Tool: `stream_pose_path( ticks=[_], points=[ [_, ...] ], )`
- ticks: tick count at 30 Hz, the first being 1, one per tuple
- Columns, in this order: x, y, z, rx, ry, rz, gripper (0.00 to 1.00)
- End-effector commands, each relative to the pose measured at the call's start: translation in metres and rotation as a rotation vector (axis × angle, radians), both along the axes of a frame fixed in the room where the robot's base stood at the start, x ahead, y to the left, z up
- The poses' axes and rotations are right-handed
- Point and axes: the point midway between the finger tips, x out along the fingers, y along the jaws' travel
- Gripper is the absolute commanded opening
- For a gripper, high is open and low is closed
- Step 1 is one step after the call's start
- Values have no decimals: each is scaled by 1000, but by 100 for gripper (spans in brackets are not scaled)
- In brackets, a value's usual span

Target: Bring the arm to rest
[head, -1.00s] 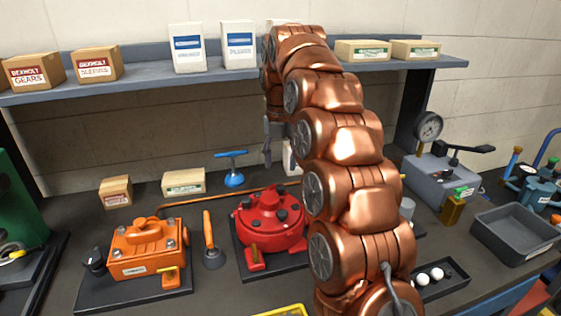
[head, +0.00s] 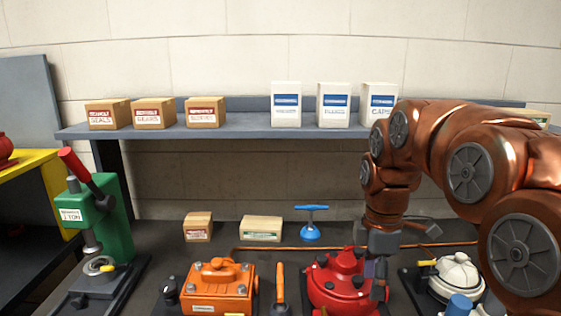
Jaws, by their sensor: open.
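My copper arm (head: 450,150) reaches in from the right in the head view and bends down at its wrist. My gripper (head: 376,282) points down in front of the right side of the red motor (head: 335,280). It is open, and nothing shows between its fingers. I cannot tell whether it touches the red motor. A white motor (head: 455,275) with a yellow tag stands to the right, partly behind my arm.
A shelf (head: 240,132) above the bench carries brown boxes (head: 153,113) and white boxes (head: 334,104). A green press (head: 105,215) stands at the left. A blue-handled tool (head: 311,224) and small cartons (head: 261,228) stand at the back of the bench.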

Motion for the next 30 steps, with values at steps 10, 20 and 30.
stream_pose_path(
  ticks=[10,20,30],
  points=[
    [-104,1,-33,-56,43,-585,54],
    [-200,-1,-78,-128,68,-1162,54],
    [-251,-3,-106,-173,79,-1487,54]
  ],
)
